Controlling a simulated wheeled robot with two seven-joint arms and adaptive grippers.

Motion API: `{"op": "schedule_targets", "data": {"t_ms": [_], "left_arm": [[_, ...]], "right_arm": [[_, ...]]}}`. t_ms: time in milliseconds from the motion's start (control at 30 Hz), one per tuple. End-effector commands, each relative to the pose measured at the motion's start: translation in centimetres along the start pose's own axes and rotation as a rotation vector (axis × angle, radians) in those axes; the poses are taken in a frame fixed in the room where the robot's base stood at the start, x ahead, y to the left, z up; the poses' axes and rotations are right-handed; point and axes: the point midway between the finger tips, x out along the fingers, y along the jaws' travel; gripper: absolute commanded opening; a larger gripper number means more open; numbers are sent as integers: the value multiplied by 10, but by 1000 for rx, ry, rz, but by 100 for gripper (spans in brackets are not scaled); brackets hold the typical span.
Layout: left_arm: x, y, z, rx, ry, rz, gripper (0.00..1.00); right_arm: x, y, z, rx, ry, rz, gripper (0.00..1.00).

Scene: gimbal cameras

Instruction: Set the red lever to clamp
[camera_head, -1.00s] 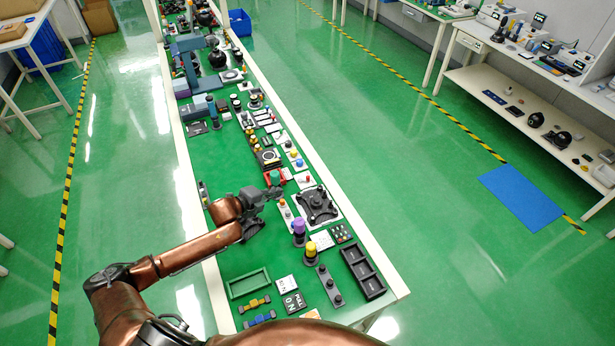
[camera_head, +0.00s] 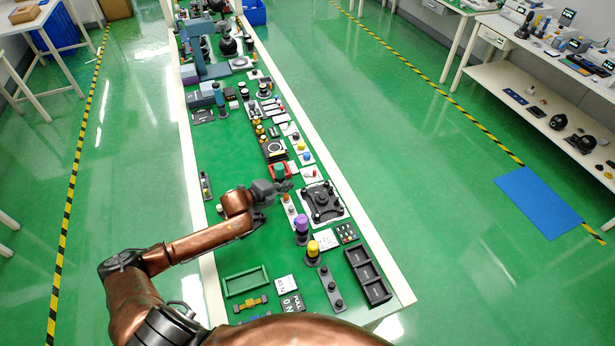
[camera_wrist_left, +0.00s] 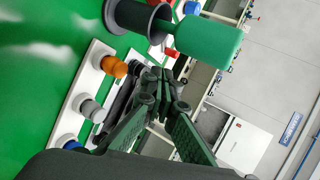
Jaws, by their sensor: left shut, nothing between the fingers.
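The red lever (camera_head: 313,174) is small and sits on a white plate on the green bench, just right of a red-edged unit with a green knob. A small red part (camera_wrist_left: 172,53), likely this lever, shows in the left wrist view beyond my fingers, partly hidden by the green knob (camera_wrist_left: 208,42). Its setting is too small to read. My left gripper (camera_head: 288,187) is shut and empty, above the bench, left of the lever and apart from it. Its closed fingertips also show in the left wrist view (camera_wrist_left: 164,82). My right gripper is out of view.
A white strip with orange, grey and blue buttons (camera_wrist_left: 92,108) lies beside my fingers. A black four-knobbed fixture (camera_head: 321,203) stands right of the gripper. Purple (camera_head: 302,224) and yellow (camera_head: 313,249) knobs stand nearer. The bench's left side is mostly clear.

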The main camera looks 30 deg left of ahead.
Motion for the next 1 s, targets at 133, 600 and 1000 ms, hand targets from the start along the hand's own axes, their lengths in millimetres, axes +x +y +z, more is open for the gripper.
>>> {"op": "schedule_targets", "data": {"t_ms": [133, 600, 1000], "left_arm": [[26, -1, -1, -2, 0, -3, 0], [110, -12, 0, 0, 0, -2, 0], [125, -20, 0, 0, -1, 0, 0]], "right_arm": [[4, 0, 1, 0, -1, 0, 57], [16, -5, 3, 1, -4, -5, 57], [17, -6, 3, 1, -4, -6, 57]]}}
